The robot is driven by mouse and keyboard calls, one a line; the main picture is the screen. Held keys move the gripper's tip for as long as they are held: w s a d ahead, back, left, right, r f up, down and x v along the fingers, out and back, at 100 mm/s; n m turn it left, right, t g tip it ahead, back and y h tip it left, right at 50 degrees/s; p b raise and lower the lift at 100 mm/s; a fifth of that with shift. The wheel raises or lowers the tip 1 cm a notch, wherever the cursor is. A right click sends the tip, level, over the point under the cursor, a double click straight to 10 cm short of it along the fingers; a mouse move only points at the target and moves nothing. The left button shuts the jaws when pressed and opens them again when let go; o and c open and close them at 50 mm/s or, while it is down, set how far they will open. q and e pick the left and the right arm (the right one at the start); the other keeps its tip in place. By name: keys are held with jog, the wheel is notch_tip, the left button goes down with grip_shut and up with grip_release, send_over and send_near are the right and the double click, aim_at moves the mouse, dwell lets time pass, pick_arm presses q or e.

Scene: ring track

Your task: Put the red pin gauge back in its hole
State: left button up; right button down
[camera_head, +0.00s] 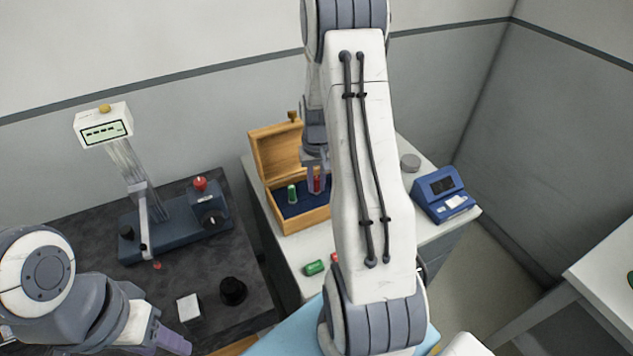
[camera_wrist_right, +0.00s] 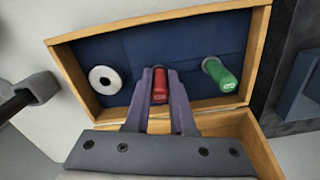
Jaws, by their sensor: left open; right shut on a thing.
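The red pin gauge (camera_head: 317,183) is inside the open wooden box (camera_head: 305,222). It also shows in the right wrist view (camera_wrist_right: 160,86), between the purple fingers of my right gripper (camera_wrist_right: 160,78). That gripper, also in the head view (camera_head: 315,184), is shut on it and points down into the box. I cannot tell whether the pin's lower end is in its hole, as the fingers hide it. A green pin (camera_wrist_right: 220,80) stands in the blue lining to its right. My left gripper (camera_head: 172,341) is low at the left, away from the box.
A white ring (camera_wrist_right: 105,80) is in the lining on the other side. A green cylinder (camera_head: 314,268) and a small red piece (camera_head: 335,257) lie in front of the box. A blue device (camera_head: 445,195) stands right; a measuring stand (camera_head: 175,222) stands left. My right arm blocks the middle.

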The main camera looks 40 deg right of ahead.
jog(key=shift+f, duration=0.2)
jog(key=c, duration=0.8)
grip_release()
jog(key=shift+o, duration=0.2)
